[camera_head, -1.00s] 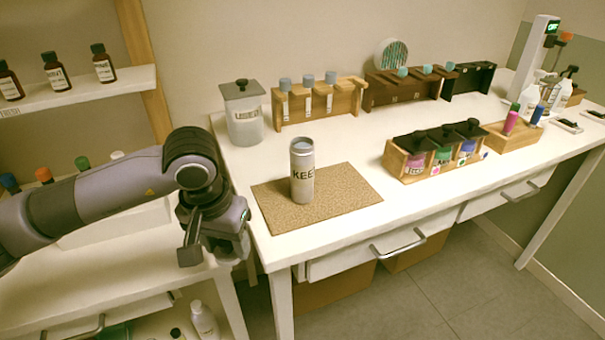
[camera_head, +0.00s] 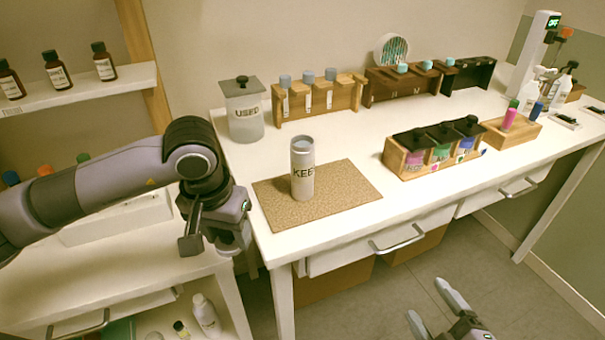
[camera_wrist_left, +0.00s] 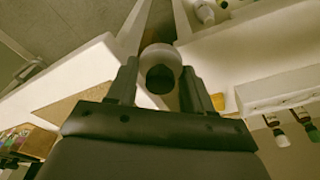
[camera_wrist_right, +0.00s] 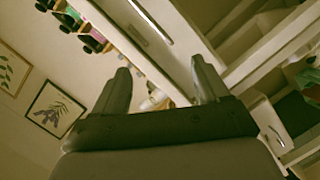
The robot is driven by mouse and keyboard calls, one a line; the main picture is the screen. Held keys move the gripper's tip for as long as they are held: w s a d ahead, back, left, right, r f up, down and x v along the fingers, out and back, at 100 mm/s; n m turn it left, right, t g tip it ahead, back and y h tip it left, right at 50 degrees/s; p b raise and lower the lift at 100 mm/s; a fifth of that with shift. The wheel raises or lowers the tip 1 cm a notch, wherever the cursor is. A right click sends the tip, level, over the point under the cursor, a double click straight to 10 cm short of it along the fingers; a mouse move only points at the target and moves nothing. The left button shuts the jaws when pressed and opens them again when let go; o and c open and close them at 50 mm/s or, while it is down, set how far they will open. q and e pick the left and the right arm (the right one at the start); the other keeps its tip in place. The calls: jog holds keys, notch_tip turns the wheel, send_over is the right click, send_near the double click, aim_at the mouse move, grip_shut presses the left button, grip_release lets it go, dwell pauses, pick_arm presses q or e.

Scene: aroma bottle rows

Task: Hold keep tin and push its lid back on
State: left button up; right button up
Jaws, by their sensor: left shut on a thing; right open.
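The keep tin (camera_head: 302,172), a pale upright cylinder marked KEEP, stands on the cork mat (camera_head: 345,187); its top looks grey-blue. My left gripper (camera_head: 190,240) is left of the tin, past the table's left edge, pointing down. Nothing touches the tin.
A clear USED jar (camera_head: 244,112) stands behind the mat. A wooden rack (camera_head: 318,98) with several vials is at the back. A box of black-lidded jars (camera_head: 435,150) is right of the mat. The mat around the tin is clear.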

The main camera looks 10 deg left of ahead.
pick_arm(q)
jog(key=shift+w+d+r, duration=0.1)
jog(key=shift+d+r, duration=0.05)
jog(key=shift+d, duration=0.25)
pick_arm(e)
jog(key=a+r+n+g+y, duration=0.1)
jog(key=r+n+y, duration=0.3)
jog(key=n, duration=1.1)
jog(key=w+a+r+n+g+y, duration=0.1)
jog(key=a+r+n+g+y, duration=0.1)
jog(key=r+n, duration=0.9)
jog(key=a+n+y, duration=0.1)
jog(key=n+y, duration=0.1)
jog(key=n, duration=0.2)
jog(key=shift+r+g, duration=0.2)
jog(key=shift+g, duration=0.1)
pick_arm(q)
jog(key=shift+r, duration=0.1)
